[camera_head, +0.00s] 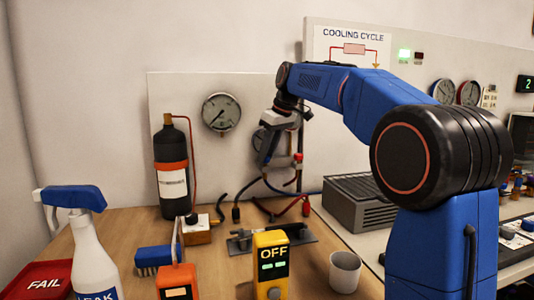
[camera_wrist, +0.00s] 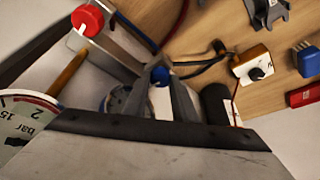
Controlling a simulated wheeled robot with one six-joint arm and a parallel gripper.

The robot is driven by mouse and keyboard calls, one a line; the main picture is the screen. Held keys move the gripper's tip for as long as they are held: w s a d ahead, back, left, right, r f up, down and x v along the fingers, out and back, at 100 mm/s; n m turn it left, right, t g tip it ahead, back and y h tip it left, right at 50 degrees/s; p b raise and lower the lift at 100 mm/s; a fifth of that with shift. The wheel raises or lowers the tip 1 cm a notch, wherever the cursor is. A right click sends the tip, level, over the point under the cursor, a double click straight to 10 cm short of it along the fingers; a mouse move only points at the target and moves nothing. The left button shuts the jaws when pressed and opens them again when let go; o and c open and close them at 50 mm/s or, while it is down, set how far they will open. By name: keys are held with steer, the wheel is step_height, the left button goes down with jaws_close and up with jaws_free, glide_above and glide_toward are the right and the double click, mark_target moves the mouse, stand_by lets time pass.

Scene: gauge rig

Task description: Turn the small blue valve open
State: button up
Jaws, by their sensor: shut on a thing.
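The small blue valve (camera_wrist: 159,76) shows as a blue knob between my fingertips in the wrist view. My gripper (camera_wrist: 161,80) is shut on it, with one finger on each side. Much of the knob is covered by the fingers, and its turn angle cannot be told. In the head view my gripper (camera_head: 266,152) reaches down in front of the panel, left of the red valve (camera_head: 298,158). The blue knob cannot be made out clearly there. The red valve knob (camera_wrist: 87,19) is at upper left in the wrist view, apart from my fingers.
A black gas bottle (camera_head: 172,165) and a large gauge (camera_head: 221,112) are left of my gripper. A smaller gauge (camera_head: 258,138) is partly hidden behind it. A grey ribbed box (camera_head: 360,203) stands to the right. Hoses, a spray bottle (camera_head: 90,250) and a yellow meter (camera_head: 270,262) crowd the bench.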

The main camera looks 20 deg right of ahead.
steer(key=shift+n, duration=0.8)
steer(key=o, duration=1)
steer(key=shift+o, duration=0.2)
steer(key=shift+y, duration=0.3)
steer(key=v, duration=1.7)
steer(key=shift+r, duration=0.25)
steer(key=shift+w, duration=0.1)
